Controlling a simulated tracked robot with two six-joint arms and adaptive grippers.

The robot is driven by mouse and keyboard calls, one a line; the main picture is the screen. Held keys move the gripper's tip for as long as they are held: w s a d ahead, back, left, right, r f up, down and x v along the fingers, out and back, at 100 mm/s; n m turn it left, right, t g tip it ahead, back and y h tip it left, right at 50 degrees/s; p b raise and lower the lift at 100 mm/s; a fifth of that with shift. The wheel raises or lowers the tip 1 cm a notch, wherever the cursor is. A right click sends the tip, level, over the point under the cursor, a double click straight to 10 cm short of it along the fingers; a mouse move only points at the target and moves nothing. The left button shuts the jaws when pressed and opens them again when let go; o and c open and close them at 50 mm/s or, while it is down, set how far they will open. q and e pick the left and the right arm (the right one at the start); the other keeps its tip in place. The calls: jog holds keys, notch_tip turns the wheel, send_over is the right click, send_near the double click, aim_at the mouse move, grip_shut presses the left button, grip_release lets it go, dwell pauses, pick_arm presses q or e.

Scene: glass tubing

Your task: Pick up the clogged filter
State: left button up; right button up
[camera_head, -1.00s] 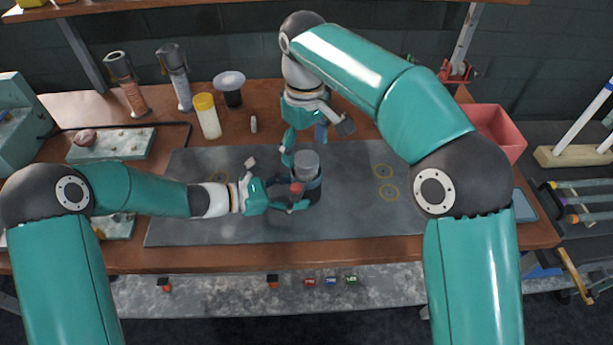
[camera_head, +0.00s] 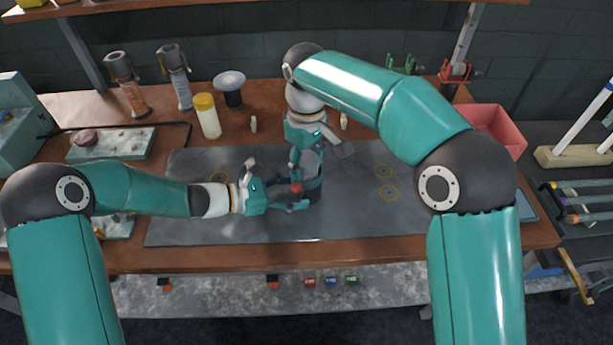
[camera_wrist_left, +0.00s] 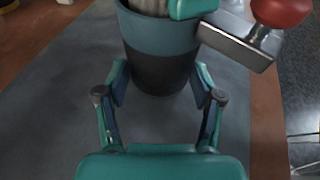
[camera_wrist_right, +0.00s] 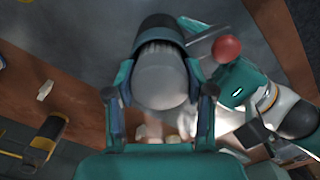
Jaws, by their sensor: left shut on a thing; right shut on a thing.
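The clogged filter, a pale grey ribbed cylinder with a smooth rounded top (camera_wrist_right: 160,78), stands in a dark cup-shaped housing (camera_head: 314,190) on the grey mat. In the left wrist view the housing (camera_wrist_left: 160,50) has a blue-grey upper band and a dark lower part. My left gripper (camera_wrist_left: 160,85) is shut on the housing from the left. My right gripper (camera_head: 308,155) comes down from behind and is shut on the filter; its fingers lie on both sides of it in the right wrist view. The filter's lower end is hidden inside the housing.
A metal lever with a red knob (camera_wrist_left: 280,12) juts out beside the housing. A yellow-capped bottle (camera_head: 208,118), a dark jar with a pale disc top (camera_head: 230,84) and two tubes stand behind left. A red bin (camera_head: 498,128) is right. The mat's right side is clear.

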grip_shut()
notch_tip(320, 180, up, 12)
jog(key=s, duration=1.8)
pick_arm(q)
jog(key=o, duration=0.9)
jog(key=shift+a, duration=0.1)
